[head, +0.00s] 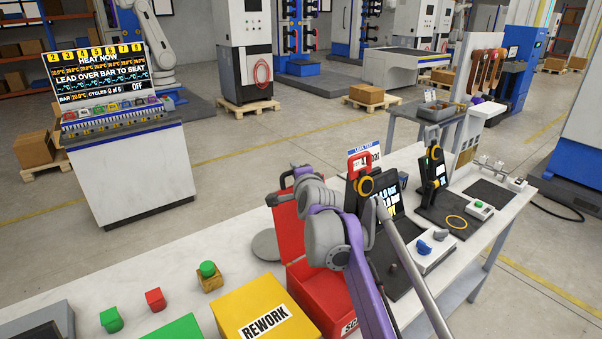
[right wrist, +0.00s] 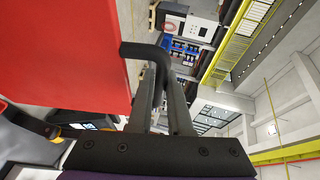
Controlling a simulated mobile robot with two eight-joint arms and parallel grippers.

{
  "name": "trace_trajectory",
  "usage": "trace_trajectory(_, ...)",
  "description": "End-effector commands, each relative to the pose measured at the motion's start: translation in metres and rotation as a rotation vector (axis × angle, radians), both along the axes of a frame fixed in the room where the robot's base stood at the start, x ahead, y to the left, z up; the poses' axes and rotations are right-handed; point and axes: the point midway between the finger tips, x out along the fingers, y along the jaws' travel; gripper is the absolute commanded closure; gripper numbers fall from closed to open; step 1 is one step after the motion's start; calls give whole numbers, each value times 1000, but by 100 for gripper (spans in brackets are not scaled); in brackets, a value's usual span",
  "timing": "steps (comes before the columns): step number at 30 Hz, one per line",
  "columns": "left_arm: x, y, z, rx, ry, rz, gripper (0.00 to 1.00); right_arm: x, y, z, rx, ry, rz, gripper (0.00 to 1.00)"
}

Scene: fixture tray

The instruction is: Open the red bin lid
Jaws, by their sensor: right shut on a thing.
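The red bin (head: 328,299) stands on the white bench in the head view, partly hidden behind my right arm. Its red lid (head: 287,228) stands raised, roughly upright, at the bin's left side, and the inside of the bin partly shows. In the right wrist view the lid (right wrist: 70,50) fills the left, with a black bent handle (right wrist: 146,52) on it. My right gripper (head: 297,172) is at the top of the lid; its fingers (right wrist: 160,90) are shut on the handle. My left gripper is not in view.
A yellow REWORK bin (head: 244,300) stands just left of the red bin. Green and red blocks (head: 155,299) lie further left. A grey disc (head: 265,245) lies behind the lid.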

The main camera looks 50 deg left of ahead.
Motion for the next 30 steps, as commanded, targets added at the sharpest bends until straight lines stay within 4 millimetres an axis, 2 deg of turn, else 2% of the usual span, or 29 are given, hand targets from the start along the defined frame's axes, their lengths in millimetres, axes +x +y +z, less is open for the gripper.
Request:
trace_trajectory(3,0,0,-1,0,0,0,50,0,-1,0,0,-1,0,100)
trace_trajectory(4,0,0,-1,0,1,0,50,0,-1,0,0,-1,0,77)
trace_trajectory(8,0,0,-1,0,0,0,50,0,-1,0,0,0,0,54)
trace_trajectory(20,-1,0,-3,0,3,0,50,-2,-5,0,1,2,0,53)
trace_trajectory(25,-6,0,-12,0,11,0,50,-11,-21,3,1,4,-1,53)
trace_trajectory(30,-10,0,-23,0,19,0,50,-24,-47,9,0,3,-1,53)
